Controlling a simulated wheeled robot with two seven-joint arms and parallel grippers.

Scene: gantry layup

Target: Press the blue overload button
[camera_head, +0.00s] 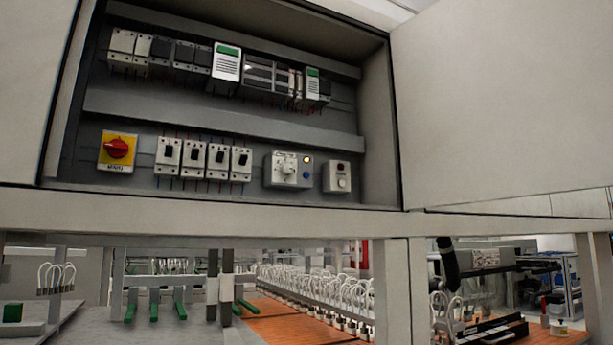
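The blue overload button (306,175) is a small round spot at the lower right of a grey overload unit (280,170). Nothing covers the button. Neither of my grippers is in view. Whether the button is pressed is too small to tell.
Left of the unit are several white breakers (205,158) and a red rotary switch (117,148) on yellow. A small grey box (336,176) sits close on its right. The open cabinet door (500,100) stands at the right. A beam (250,218) runs below.

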